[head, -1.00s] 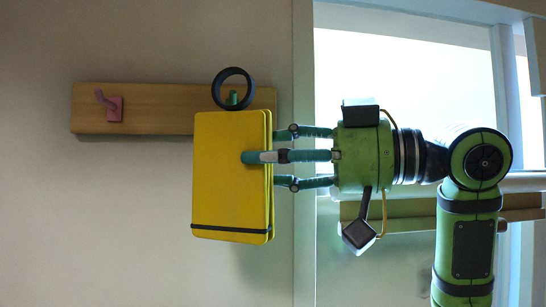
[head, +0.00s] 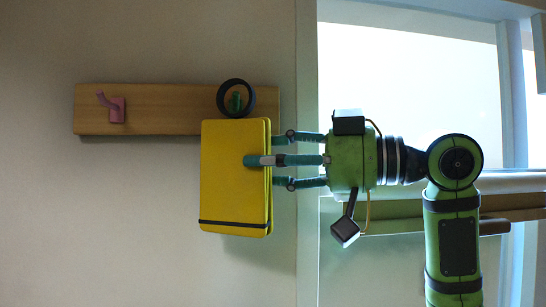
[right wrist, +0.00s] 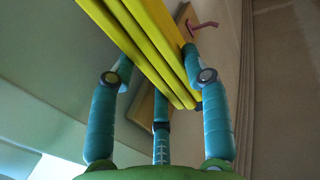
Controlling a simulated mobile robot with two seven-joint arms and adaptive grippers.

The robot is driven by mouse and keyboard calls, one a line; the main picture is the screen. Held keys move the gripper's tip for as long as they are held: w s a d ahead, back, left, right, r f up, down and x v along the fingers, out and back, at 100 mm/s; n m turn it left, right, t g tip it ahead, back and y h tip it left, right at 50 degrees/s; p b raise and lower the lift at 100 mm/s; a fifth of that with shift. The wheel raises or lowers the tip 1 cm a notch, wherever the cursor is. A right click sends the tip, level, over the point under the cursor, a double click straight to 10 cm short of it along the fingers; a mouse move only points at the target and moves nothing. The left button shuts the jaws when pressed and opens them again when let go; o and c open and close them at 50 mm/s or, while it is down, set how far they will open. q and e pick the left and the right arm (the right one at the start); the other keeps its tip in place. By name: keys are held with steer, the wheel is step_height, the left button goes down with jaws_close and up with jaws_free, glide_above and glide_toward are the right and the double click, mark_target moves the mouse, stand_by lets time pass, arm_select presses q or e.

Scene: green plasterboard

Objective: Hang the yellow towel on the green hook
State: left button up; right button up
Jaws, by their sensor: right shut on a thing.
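The yellow towel (head: 228,175) is folded flat, with a dark band near its lower edge and a dark round loop (head: 221,106) at its top. My right gripper (head: 262,160) is shut on the towel's right side and holds it upright before the wall. The towel also shows at the top of the right wrist view (right wrist: 150,45), between the teal fingers. The green hook (head: 236,101) on the wooden board appears inside the loop in the head view. I cannot tell whether its tip passes through the loop. My left gripper is not in view.
The wooden board (head: 165,110) is mounted on the pale wall. A pink hook (head: 117,108) sits at its left end and also shows in the right wrist view (right wrist: 200,27). A bright window (head: 420,80) with a pale frame is at the right. The wall below the board is bare.

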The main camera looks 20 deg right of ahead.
steer(key=shift+w+d+p, duration=0.3)
steer(key=shift+w+p, duration=0.05)
steer(key=shift+w, duration=0.45)
steer(key=shift+f, duration=0.15)
steer(key=shift+w+f+b, duration=0.1)
steer(key=shift+f+b, duration=0.6)
steer(key=shift+f, duration=0.05)
stand_by(0.5)
